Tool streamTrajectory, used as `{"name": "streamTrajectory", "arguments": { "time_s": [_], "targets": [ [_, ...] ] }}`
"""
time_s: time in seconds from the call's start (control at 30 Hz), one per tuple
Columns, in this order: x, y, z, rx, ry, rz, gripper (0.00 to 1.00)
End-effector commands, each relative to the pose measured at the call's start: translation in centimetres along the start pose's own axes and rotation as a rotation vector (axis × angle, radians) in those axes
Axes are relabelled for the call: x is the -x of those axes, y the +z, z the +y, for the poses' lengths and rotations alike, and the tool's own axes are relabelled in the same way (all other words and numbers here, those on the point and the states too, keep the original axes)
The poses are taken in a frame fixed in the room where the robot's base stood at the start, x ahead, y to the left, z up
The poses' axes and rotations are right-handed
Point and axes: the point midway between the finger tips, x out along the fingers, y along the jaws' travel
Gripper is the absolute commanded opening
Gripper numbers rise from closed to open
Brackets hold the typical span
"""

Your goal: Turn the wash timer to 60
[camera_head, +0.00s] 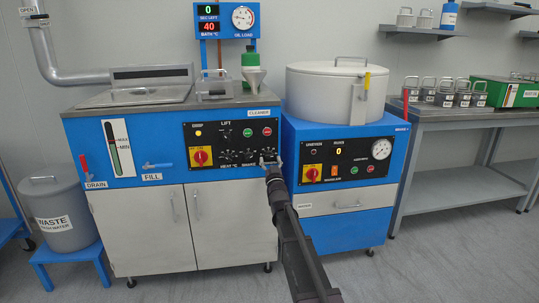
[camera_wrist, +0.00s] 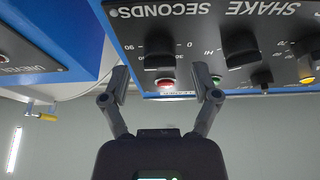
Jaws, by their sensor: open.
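The wash timer is the black knob (camera_wrist: 160,48) under the word SECONDS in the wrist view, which shows the panel upside down. Marks 90 and 0 show on either side of it; its pointer is too dark to read. My gripper (camera_wrist: 160,82) is open and empty, with one finger on each side of the knob in the picture. I cannot tell whether either finger touches it. In the head view, my gripper (camera_head: 271,167) is at the lower right of the blue cleaner's black panel (camera_head: 225,135) and covers the timer's area.
The SHAKE knob (camera_wrist: 240,45) is close beside the timer, with a red button (camera_wrist: 165,84) and a green button (camera_wrist: 215,80) nearby. The display (camera_head: 208,10) reads 0 seconds left. Open floor lies in front.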

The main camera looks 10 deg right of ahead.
Motion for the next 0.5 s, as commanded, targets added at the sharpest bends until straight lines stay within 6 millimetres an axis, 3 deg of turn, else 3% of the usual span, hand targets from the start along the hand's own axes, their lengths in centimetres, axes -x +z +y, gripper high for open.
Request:
{"name": "streamTrajectory", "arguments": {
  "time_s": [0.2, 0.5],
  "targets": [
    [-1.8, 0.0, 0.0, 0.0, 0.0, 0.0, 0.79],
    [-1.9, 0.0, 0.0, 0.0, 0.0, 0.0, 0.79]
  ]
}}
